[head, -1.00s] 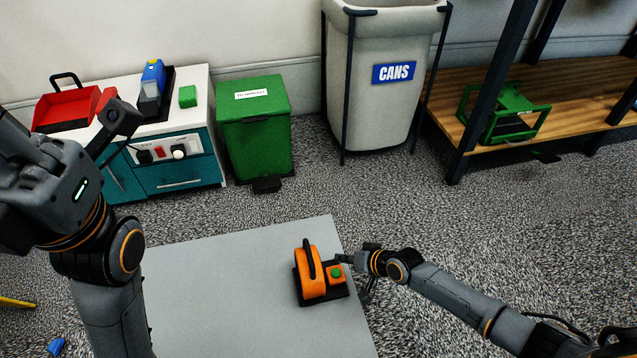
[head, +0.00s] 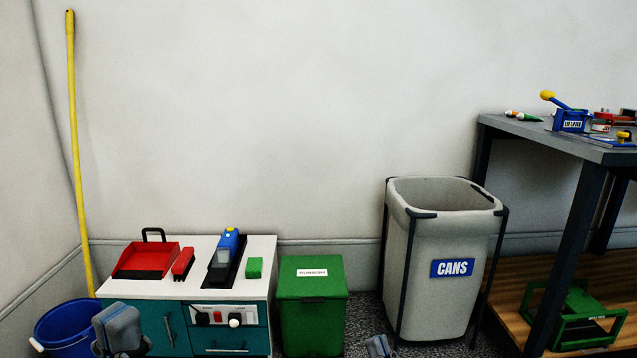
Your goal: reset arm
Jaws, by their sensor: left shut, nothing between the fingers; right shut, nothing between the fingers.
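My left gripper (head: 118,328) shows at the bottom left, in front of the blue bucket and the cabinet's left edge. Its grey finger pads are together and nothing is between them. My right gripper (head: 378,346) just shows at the bottom edge, below the grey cans bin and right of the green bin. Its fingers are shut and empty. The rest of both arms is below the picture.
A blue bucket (head: 66,326) with a yellow pole (head: 78,150) stands at left. A cabinet (head: 180,288) holds a red dustpan (head: 146,259). A green bin (head: 312,310), a cans bin (head: 440,290) and a dark workbench (head: 560,138) line the wall.

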